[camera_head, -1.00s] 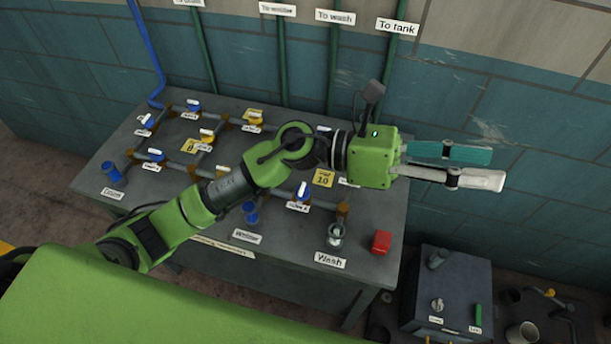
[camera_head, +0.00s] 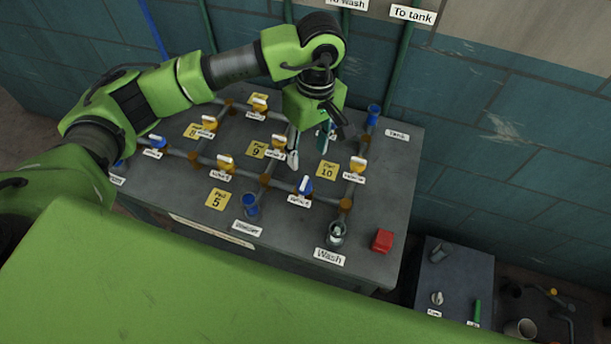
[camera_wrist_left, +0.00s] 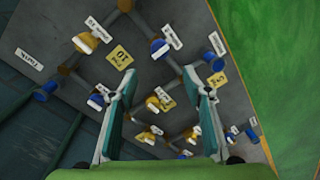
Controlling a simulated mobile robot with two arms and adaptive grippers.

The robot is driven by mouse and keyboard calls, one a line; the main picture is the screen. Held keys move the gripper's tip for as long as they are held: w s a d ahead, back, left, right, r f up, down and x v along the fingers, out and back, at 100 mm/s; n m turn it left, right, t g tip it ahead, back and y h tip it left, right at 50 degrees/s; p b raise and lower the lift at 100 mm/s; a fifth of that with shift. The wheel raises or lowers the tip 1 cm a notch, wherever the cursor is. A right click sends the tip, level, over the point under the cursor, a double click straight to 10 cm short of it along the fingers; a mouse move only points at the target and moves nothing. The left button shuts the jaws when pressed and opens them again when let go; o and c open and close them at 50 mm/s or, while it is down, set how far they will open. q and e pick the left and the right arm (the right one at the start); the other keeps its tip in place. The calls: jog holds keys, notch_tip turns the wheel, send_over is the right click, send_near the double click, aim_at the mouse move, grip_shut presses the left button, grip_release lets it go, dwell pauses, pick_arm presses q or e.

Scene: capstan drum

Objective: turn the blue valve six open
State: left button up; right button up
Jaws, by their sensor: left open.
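A blue valve with a white-topped handle (camera_head: 304,186) stands on the pipes of the grey bench, near the front; its label is small but seems to be valve six. It appears to show beyond the fingertips in the wrist view (camera_wrist_left: 160,48). My left gripper (camera_head: 308,148) points down above the bench, behind this valve, between pads 9 and 10. It also shows in the wrist view (camera_wrist_left: 160,80), its fingers apart and empty, with a yellow valve (camera_wrist_left: 158,102) seen between them. The right gripper is not in view.
Yellow valves stand close by, one to the right (camera_head: 358,165) and one to the left (camera_head: 278,142). A red block (camera_head: 382,241) sits at the bench's front right. Pad 10 (camera_head: 327,170) is clear. A tiled wall with vertical pipes is behind.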

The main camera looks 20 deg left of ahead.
aim_at(305, 182)
pick_arm(q)
jog(key=f+p, duration=0.1)
jog(key=f, duration=0.2)
jog(key=f+p, duration=0.1)
jog(key=f, duration=0.3)
jog(key=f+p, duration=0.2)
jog(key=f, duration=0.1)
jog(key=shift+s+a+f, duration=0.25)
jog(key=shift+s+f, duration=0.1)
jog(key=shift+s, duration=0.05)
jog(key=shift+f, duration=0.55)
jog(key=c, duration=1.1)
